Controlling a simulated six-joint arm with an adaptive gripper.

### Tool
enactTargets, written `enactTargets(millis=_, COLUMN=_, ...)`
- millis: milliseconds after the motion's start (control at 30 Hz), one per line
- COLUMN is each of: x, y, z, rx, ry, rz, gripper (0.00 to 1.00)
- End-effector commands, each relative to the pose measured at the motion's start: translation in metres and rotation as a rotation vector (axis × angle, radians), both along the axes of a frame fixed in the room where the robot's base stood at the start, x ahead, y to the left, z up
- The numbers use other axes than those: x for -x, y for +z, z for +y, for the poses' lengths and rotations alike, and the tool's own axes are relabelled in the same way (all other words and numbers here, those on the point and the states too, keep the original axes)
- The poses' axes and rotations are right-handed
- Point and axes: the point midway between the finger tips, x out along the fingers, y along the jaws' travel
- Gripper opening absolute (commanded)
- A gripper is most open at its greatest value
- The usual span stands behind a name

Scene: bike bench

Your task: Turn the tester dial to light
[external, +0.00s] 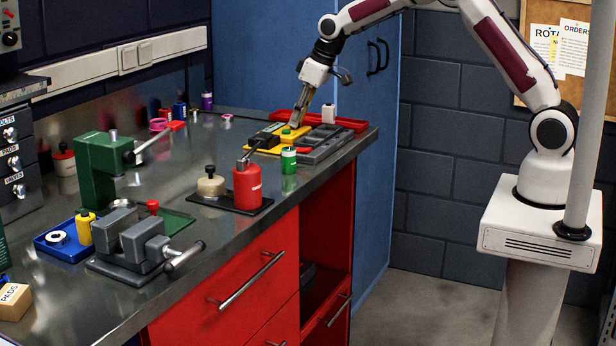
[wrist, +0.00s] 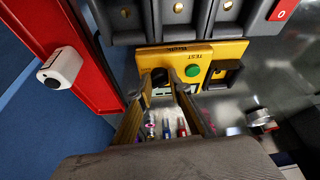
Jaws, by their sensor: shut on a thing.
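The yellow tester (external: 268,150) lies at the far right end of the bench; it also shows in the wrist view (wrist: 222,50). My gripper (external: 293,126) reaches down onto it from above. In the wrist view my gripper (wrist: 162,84) has its two fingers closed around the black dial (wrist: 159,75) on the tester's face. The fingers partly hide the dial, so its pointing direction and its marks cannot be read. A green button (wrist: 192,70) marked TEST sits just right of the dial.
A green bottle (external: 288,160) and a red canister (external: 247,186) stand nearby. The middle bench is fairly clear.

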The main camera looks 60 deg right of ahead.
Motion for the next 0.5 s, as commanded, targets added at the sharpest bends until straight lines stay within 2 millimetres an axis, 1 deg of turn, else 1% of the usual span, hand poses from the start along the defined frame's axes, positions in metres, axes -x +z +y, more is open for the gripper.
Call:
enactTargets(millis=200, x=-0.0006, y=0.0007, z=0.0003, rx=0.0, ry=-0.046, rz=-0.004, gripper=0.0)
enactTargets(millis=500, x=-0.0008, y=0.0009, z=0.0003, rx=-0.001, ry=-0.052, rz=-0.005, gripper=0.0)
